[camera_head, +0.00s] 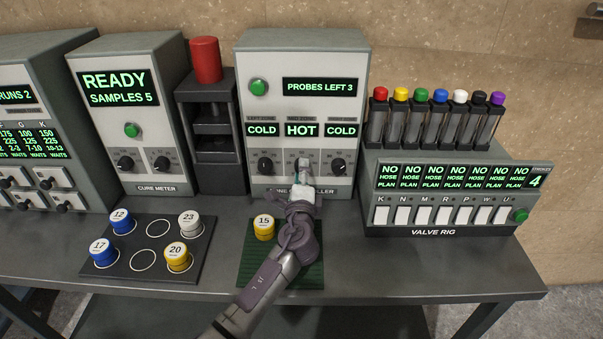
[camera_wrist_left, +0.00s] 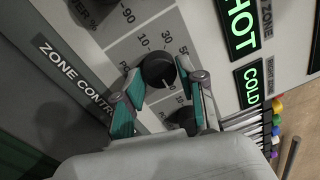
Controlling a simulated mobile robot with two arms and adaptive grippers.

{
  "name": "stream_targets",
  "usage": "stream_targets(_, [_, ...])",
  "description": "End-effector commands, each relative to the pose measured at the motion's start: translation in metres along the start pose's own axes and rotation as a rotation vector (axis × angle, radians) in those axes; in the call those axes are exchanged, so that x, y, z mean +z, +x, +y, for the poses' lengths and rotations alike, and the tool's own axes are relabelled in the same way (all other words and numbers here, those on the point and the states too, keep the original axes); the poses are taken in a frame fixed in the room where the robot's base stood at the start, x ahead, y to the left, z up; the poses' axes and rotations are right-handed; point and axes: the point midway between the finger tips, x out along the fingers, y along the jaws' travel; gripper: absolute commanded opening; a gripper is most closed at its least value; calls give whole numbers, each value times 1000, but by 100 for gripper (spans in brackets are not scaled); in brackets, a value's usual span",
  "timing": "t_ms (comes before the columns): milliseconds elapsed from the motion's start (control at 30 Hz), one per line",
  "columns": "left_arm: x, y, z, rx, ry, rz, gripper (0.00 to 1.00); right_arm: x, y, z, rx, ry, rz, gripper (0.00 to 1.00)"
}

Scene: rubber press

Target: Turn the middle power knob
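The zone controller (camera_head: 300,75) stands at the back centre, with three black power knobs under its COLD, HOT and COLD displays. My left gripper (camera_head: 303,167) reaches its front at the middle knob, which it largely hides in the head view. In the left wrist view the middle knob (camera_wrist_left: 158,70) sits between the two teal-padded fingertips of my left gripper (camera_wrist_left: 160,76). The pads appear to touch it on both sides. The left knob (camera_head: 265,166) and right knob (camera_head: 338,166) are clear of the fingers. My right gripper is not in view.
A green mat (camera_head: 257,270) with a yellow puck (camera_head: 264,227) lies beneath my left arm. A dark tray (camera_head: 128,277) with several pucks lies to the left. The valve rig (camera_head: 450,215) stands to the right, the cure meter (camera_head: 130,70) and red-topped press (camera_head: 208,120) to the left.

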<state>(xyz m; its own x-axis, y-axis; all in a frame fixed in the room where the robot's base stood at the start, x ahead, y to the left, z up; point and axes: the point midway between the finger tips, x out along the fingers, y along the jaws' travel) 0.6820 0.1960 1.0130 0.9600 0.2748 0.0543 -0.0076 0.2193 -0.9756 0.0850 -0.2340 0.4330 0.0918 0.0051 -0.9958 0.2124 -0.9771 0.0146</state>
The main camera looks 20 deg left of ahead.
Motion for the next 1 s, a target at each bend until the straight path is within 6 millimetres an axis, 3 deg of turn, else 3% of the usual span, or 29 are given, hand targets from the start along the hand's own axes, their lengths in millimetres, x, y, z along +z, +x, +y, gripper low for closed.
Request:
stream_targets(33, [0,0,0,0,0,0,52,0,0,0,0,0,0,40])
stream_targets(100, [0,0,0,0,-1,0,62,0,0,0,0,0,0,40])
stream_targets(467, [0,-4,1,1,-2,0,62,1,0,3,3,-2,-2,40])
stream_targets(567, [-1,-15,1,1,-4,2,62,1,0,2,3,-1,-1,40])
stream_targets(1000, [-1,-102,1,2,-2,2,62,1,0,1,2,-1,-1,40])
